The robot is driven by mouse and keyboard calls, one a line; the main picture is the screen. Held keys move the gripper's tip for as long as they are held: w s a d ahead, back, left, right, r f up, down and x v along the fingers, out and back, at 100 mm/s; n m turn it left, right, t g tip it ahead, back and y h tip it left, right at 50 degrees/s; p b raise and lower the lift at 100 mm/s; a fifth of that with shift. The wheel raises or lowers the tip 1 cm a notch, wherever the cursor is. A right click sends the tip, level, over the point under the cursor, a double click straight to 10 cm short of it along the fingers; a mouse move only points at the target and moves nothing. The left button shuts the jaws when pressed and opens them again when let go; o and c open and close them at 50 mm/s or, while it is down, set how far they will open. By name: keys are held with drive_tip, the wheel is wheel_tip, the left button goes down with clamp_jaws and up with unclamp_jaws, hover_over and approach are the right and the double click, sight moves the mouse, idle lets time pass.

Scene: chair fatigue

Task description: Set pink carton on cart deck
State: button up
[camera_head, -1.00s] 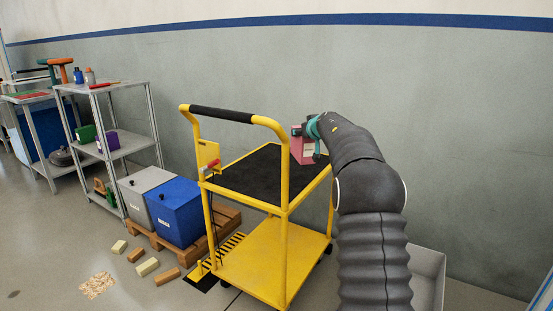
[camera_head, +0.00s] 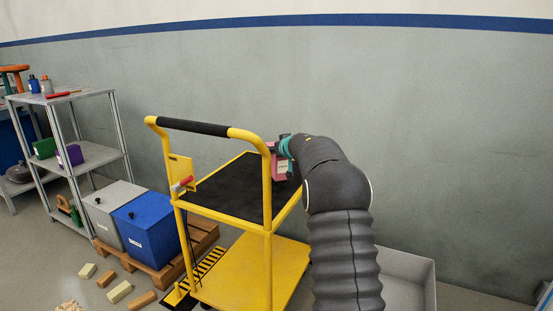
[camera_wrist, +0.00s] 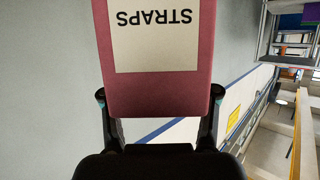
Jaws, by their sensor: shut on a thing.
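The pink carton (camera_head: 281,171) is held over the far right part of the yellow cart, seen partly behind the handle's upright. In the wrist view the carton (camera_wrist: 158,96) fills the upper middle, with a pale label reading STRAPS upside down. My gripper (camera_head: 284,149) is shut on it, with one finger on each side in the wrist view. The cart's black-topped deck (camera_head: 225,187) is bare where it shows. I cannot tell whether the carton's bottom touches the deck; my gripper and the upright hide part of it.
The cart's black-gripped handle (camera_head: 195,127) rises on the near left side. A lower yellow shelf (camera_head: 235,275) is empty. A grey bin (camera_head: 408,275) stands right of my arm. Blue (camera_head: 150,225) and grey boxes sit on a pallet at left, with several blocks on the floor.

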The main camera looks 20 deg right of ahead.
drive_tip(key=shift+f+b, duration=0.75)
drive_tip(key=shift+f, duration=0.8)
drive_tip(key=shift+f, duration=0.15)
drive_tip(key=o, duration=1.4)
drive_tip(key=shift+o, duration=0.2)
drive_tip(key=shift+s, duration=0.1)
drive_tip(key=v, duration=1.2)
drive_tip(key=shift+a, duration=0.1)
